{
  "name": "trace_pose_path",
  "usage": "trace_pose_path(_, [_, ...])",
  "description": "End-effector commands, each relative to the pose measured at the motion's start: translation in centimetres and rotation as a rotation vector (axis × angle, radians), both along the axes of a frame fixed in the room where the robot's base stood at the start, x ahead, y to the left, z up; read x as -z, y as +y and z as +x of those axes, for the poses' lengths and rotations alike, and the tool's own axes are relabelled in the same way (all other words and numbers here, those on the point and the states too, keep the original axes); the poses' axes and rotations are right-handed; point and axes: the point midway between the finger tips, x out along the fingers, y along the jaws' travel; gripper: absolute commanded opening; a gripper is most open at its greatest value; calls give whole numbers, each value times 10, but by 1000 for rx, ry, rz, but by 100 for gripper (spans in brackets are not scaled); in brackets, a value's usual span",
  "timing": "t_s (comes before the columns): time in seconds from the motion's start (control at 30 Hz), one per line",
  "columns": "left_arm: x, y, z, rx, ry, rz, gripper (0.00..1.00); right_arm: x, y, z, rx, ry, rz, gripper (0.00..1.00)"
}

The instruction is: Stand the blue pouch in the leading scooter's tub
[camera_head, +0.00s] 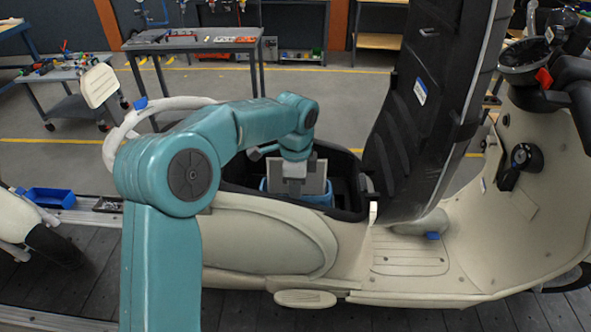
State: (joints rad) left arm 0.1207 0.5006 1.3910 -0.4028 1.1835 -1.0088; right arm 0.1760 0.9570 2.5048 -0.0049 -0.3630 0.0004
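The cream leading scooter (268,240) stands side-on on the slat conveyor, its black seat (408,125) raised upright. Its open black tub (347,200) lies left of the seat. My teal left arm reaches in from the bottom left and bends down over the tub. My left gripper (294,188) is at the tub opening, in front of a light grey panel. The blue pouch (322,199) shows as blue around and below the gripper, low in the tub opening. The gripper hides much of it, and its fingertips cannot be made out. My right gripper is not in view.
A second scooter (18,217) shows partly at the left edge. A blue bin (50,197) sits on the conveyor's far edge. Behind stand a grey workbench (190,45) and a cart (68,75). The raised seat walls the tub's right side.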

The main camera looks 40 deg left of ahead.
Motion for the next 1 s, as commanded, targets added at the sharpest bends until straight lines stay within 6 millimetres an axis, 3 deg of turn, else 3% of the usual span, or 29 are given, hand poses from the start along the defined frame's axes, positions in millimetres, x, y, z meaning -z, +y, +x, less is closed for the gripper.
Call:
trace_pose_path(0.3, [-73,-2,-3,0,-6,0,13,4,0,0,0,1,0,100])
trace_pose_path(0.43, [-95,-3,-4,-1,-4,0,13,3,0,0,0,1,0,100])
trace_pose_path(0.6, [-106,-3,-5,-1,-1,0,13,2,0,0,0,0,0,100])
trace_pose_path(1.0, [-107,-3,-5,-1,0,0,13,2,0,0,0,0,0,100])
